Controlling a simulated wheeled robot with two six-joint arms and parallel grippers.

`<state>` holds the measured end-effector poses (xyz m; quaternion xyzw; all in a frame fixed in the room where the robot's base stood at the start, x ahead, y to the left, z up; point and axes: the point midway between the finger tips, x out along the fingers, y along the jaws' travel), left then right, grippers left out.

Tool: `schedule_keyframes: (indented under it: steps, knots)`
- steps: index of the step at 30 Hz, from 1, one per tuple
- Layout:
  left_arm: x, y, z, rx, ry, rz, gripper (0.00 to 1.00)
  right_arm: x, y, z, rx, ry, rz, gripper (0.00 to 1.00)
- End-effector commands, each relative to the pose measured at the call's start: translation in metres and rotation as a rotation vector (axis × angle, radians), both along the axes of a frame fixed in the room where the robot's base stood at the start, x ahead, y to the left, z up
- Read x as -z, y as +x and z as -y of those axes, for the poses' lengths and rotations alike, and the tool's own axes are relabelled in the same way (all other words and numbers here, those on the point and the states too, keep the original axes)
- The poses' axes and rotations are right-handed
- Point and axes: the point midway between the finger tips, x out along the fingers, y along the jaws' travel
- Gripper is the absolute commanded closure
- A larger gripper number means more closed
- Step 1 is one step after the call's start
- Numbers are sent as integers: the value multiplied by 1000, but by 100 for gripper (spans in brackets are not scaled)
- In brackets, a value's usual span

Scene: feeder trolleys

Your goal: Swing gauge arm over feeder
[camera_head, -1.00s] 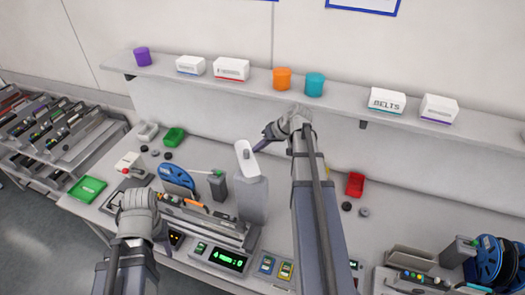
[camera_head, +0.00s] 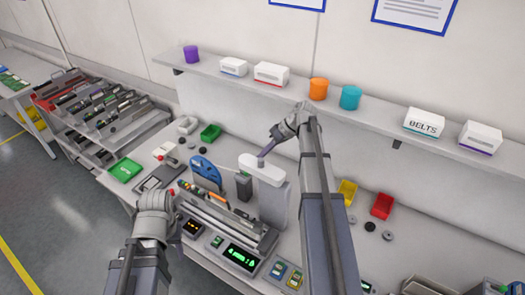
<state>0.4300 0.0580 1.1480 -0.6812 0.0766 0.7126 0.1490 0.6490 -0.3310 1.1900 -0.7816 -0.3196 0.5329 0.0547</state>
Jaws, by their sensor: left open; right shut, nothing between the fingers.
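The white gauge arm (camera_head: 258,170) sits on top of a grey post (camera_head: 274,205) behind the digital readout. Its left end sticks out past the post towards the feeder (camera_head: 218,212), which lies at an angle on the bench with a blue reel (camera_head: 207,171) at its back. My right gripper (camera_head: 266,151) is shut, with its dark fingertips at the top of the gauge arm, seemingly touching it; exact contact is unclear. My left gripper (camera_head: 171,199) is open beside the feeder's left end; its fingers are mostly hidden behind the hand.
The green readout (camera_head: 242,256) faces the bench front. A shelf (camera_head: 376,122) with cups and boxes runs along the back. Yellow (camera_head: 347,192) and red (camera_head: 382,205) bins stand to the right. A feeder trolley (camera_head: 98,118) stands at the left.

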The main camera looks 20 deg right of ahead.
Motion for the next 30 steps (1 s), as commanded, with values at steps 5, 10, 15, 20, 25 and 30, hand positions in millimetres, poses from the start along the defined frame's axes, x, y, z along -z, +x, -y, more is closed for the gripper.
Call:
schedule_keyframes:
  steps: [5,10,15,20,25,30]
  knots:
    - [0,0,0,0,0,0,50,0,-7,-14,12,1,-1,100]
    - [0,0,0,0,0,0,50,0,-11,-29,13,1,0,100]
    - [0,0,0,0,0,0,50,0,-17,-43,13,0,-1,100]
    - [0,0,0,0,0,0,50,0,-25,-55,13,0,-1,100]
    - [0,0,0,0,0,0,50,0,-34,-65,14,1,-1,100]
    - [0,0,0,0,0,0,50,0,-39,-71,-90,0,-1,100]
